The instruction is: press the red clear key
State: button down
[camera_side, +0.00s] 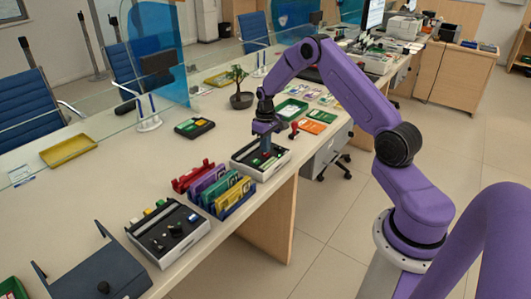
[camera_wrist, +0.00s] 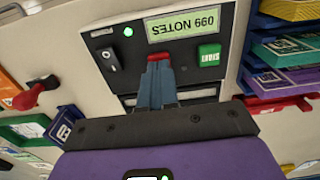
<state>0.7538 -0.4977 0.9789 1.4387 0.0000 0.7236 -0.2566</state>
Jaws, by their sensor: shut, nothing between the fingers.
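The red key (camera_wrist: 158,57) shows in the wrist view as a small strip just beyond my fingertips, on the dark panel of a counting machine (camera_wrist: 190,20). My gripper (camera_wrist: 158,70) is shut and empty. Its blue-grey fingers cover the near part of the red key, and I cannot tell whether they touch it. In the side view my gripper (camera_side: 266,149) points down over the machine (camera_side: 246,168), and its fingers hide the red key there. A green key (camera_wrist: 209,55) sits to the right of the red one, and a lit display (camera_wrist: 188,26) above reads NOTES upside down.
A black rocker switch (camera_wrist: 109,59) and a green light (camera_wrist: 128,31) are on the same panel. Coloured folders in a rack (camera_side: 222,190) stand close to the machine. A red-handled stamp (camera_side: 294,130) and a potted plant (camera_side: 241,92) are nearby. A teller box (camera_side: 166,230) lies nearer the camera.

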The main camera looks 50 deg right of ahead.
jog(key=shift+f, duration=0.5)
jog(key=shift+r, duration=0.15)
notch_tip(320, 180, up, 9)
dwell(1.2)
